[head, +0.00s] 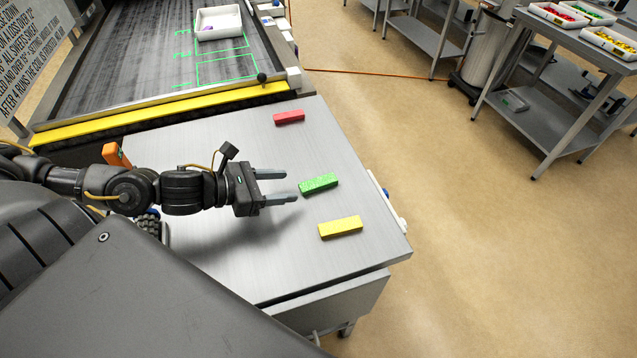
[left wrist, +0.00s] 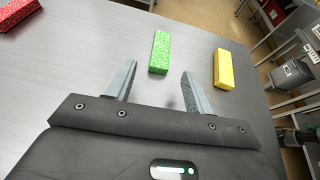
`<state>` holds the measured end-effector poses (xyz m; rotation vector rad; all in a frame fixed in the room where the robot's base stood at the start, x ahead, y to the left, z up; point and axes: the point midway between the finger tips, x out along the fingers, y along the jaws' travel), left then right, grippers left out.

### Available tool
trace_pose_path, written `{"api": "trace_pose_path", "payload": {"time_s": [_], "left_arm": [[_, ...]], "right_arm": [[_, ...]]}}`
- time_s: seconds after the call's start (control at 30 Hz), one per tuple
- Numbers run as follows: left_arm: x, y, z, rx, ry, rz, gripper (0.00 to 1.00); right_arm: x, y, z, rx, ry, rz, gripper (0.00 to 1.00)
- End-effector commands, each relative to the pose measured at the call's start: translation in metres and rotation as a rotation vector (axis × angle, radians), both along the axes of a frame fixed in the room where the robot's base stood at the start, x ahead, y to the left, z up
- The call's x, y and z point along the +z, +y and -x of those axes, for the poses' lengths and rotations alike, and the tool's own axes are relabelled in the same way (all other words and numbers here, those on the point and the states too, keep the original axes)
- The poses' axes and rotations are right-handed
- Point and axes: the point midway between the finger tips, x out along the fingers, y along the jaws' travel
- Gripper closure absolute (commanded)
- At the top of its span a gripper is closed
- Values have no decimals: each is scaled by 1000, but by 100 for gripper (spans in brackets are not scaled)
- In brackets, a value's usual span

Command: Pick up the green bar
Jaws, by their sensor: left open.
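The green bar (head: 319,183) lies on the metal table (head: 250,268), between a red bar (head: 289,117) and a yellow bar (head: 340,227). My left gripper (head: 292,184) is open and empty, with its fingers pointing at the near end of the green bar. In the left wrist view the green bar (left wrist: 160,52) stands just beyond and between the two fingertips (left wrist: 158,70), apart from both. The yellow bar (left wrist: 223,69) is to the right there and the red bar (left wrist: 17,13) at the upper left. My right gripper is in neither view.
A conveyor (head: 120,70) with a yellow front edge (head: 160,117) adjoins the table's far side and carries a white tray (head: 219,34). A cart (head: 575,45) with trays of coloured pieces stands at the upper right. The table around the bars is clear.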

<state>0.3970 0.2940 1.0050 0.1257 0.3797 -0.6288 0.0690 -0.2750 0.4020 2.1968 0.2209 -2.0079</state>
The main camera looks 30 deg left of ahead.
Motion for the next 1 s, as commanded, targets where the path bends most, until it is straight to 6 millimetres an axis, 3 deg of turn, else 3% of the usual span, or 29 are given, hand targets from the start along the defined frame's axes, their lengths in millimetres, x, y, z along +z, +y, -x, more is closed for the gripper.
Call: {"api": "trace_pose_path", "payload": {"time_s": [0.43,0.73,1.0], "left_arm": [[-5,-11,-13,-4,0,1,47],[-9,-28,-38,-2,-1,6,47],[-22,-39,-52,-4,0,2,47]], "right_arm": [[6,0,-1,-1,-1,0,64],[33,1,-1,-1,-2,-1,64],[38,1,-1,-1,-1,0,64]]}}
